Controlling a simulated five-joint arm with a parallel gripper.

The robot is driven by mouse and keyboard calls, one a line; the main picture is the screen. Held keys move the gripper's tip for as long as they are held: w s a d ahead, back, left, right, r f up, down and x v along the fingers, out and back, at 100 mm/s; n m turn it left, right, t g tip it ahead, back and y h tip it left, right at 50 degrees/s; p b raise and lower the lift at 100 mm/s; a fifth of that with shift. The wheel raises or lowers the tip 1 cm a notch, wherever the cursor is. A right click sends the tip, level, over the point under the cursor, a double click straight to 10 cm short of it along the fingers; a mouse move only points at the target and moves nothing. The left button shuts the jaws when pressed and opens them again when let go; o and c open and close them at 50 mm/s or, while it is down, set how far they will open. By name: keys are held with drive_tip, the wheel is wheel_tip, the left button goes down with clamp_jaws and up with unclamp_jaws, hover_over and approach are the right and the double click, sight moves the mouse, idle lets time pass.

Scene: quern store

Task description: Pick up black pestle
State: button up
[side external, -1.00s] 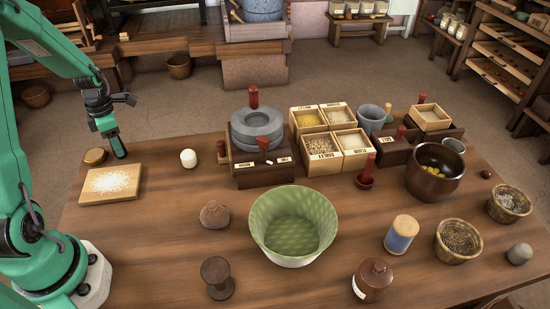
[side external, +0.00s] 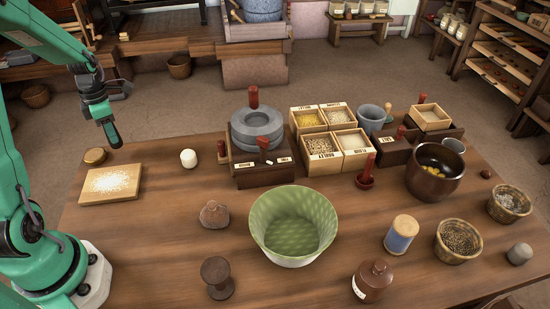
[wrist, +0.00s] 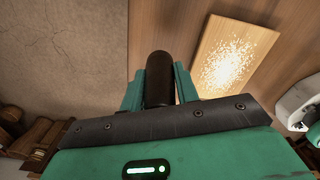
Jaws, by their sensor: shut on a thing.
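The black pestle (side external: 113,135) is held by my gripper (side external: 104,121) above the back left part of the table, near the cutting board. It hangs down, slightly tilted, clear of the tabletop. In the wrist view the dark rounded pestle (wrist: 159,80) sits between the two green fingers of my gripper (wrist: 159,88), which are shut on it. Its upper part is hidden by the gripper in the side view.
A wooden board (side external: 111,184) with pale grains lies below and in front. A stone quern (side external: 257,130), a green bowl (side external: 293,225) and grain boxes (side external: 322,146) are further right.

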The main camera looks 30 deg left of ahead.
drive_tip(key=w+d+r, duration=0.1)
drive_tip(key=d+r, duration=0.6)
drive_tip(key=d, duration=0.4)
drive_tip(key=shift+w+d, duration=0.25)
drive_tip(key=shift+d, duration=0.05)
drive_tip(key=shift+d, duration=0.1)
